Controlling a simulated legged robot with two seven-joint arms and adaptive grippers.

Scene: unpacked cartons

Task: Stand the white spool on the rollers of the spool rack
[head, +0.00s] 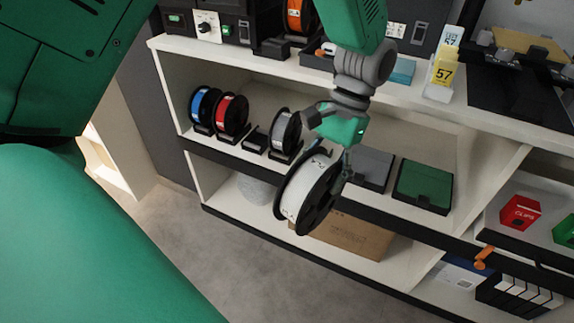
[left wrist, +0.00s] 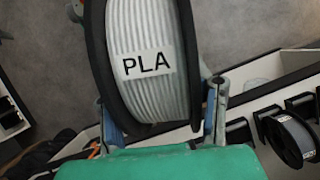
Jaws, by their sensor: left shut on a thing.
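The white spool (head: 308,188) has black flanges and hangs tilted in front of the shelf unit in the head view. My left gripper (head: 331,157) is shut on it from above. In the left wrist view the white spool (left wrist: 150,55) shows a PLA label, with one finger on each side of it. The spool rack (head: 256,140) is black and low on the middle shelf. An empty place shows between the red spool (head: 231,115) and the grey spool (head: 286,131). The held spool is in front of and below the rack, apart from it. Its rollers are too small to make out.
A blue spool (head: 203,105) stands left of the red one. A grey box (head: 372,168) and a green box (head: 424,186) sit to the right on the same shelf. A cardboard carton (head: 345,236) is on the shelf below. Open floor lies in front.

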